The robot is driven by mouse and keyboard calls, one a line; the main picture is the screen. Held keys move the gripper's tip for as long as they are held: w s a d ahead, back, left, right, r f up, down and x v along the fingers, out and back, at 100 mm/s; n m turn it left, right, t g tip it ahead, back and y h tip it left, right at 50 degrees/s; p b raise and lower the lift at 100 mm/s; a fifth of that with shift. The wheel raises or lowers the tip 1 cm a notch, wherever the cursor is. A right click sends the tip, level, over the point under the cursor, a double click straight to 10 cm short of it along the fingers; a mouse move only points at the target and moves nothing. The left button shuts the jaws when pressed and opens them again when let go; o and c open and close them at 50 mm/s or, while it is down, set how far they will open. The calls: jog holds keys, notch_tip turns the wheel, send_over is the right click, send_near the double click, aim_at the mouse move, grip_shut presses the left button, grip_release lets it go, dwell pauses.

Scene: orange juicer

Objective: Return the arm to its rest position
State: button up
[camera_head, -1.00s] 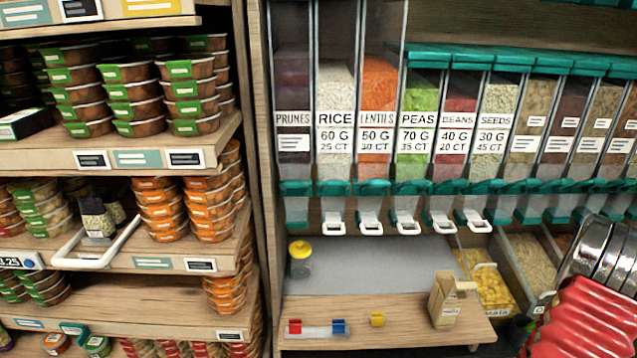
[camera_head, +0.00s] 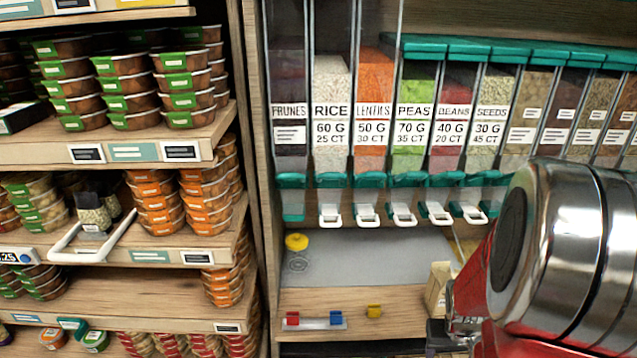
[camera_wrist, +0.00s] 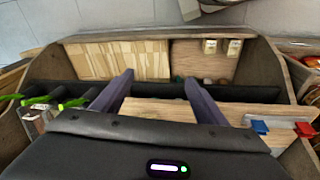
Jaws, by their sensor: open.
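In the wrist view, the two dark fingers of my gripper (camera_wrist: 158,78) stand wide apart. I see nothing held between them, only wooden boards and a dark strip beyond. In the head view, my red and chrome arm fills the lower right corner. My fingertips cannot be made out in the head view.
Dispensers, including one of rice (camera_head: 331,110), stand behind the counter (camera_head: 400,312). Shelves with stacked tubs (camera_head: 130,85) stand at left.

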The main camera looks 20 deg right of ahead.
jog(key=a+r+n+t+y, duration=0.2)
jog(key=a+r+n+t, duration=0.2)
jog(key=a+r, duration=2)
jog(key=a+n, duration=0.1)
jog(key=a, duration=0.3)
jog(key=shift+w+a+n+t, duration=0.15)
jog(key=shift+w+n+t, duration=0.15)
jog(key=shift+w+n, duration=0.1)
jog(key=shift+c, duration=0.6)
